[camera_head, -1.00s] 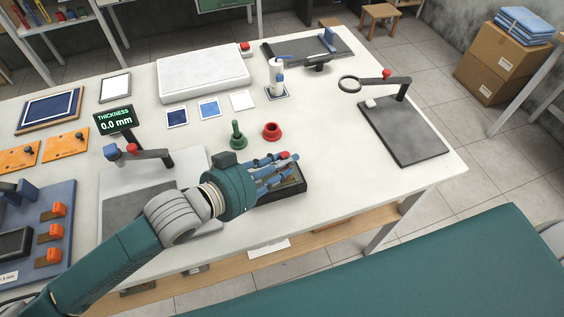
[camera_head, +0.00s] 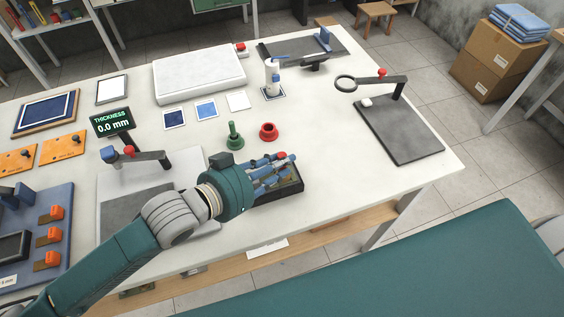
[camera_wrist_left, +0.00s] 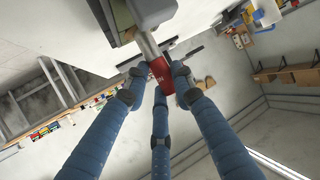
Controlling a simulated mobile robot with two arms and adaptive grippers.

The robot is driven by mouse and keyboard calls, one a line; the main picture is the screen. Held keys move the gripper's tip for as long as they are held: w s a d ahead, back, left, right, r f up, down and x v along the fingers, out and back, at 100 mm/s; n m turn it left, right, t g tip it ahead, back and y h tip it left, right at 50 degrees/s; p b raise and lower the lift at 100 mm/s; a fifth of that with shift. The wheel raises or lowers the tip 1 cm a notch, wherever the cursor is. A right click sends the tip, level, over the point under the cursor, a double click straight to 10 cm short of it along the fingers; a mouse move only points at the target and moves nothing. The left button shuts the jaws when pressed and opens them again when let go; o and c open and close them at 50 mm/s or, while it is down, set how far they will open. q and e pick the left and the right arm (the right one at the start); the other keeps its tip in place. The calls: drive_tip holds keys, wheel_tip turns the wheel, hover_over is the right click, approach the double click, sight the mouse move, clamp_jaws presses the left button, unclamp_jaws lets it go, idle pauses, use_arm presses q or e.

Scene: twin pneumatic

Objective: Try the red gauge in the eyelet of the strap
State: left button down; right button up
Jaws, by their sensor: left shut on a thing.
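My left gripper (camera_head: 274,170) has several blue fingers and is over the dark box near the table's front edge. In the left wrist view the gripper (camera_wrist_left: 162,92) is shut around the red gauge (camera_wrist_left: 160,73). The gauge has a red handle with writing and a silver metal shaft pointing away from the fingers. In the head view only a small red end of the gauge (camera_head: 281,156) shows at the fingertips. I cannot make out the strap or its eyelet. My right gripper is out of view.
The dark box (camera_head: 290,191) lies under the fingers. Behind stand a green gauge (camera_head: 234,136) and a red ring-shaped holder (camera_head: 268,131). A thickness display (camera_head: 112,122) is left. A magnifier stand (camera_head: 403,135) is right, with bare table between.

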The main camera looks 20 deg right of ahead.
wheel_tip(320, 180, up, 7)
drive_tip(key=p, duration=0.6)
drive_tip(key=shift+p, duration=0.3)
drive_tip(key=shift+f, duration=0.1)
idle(0.3)
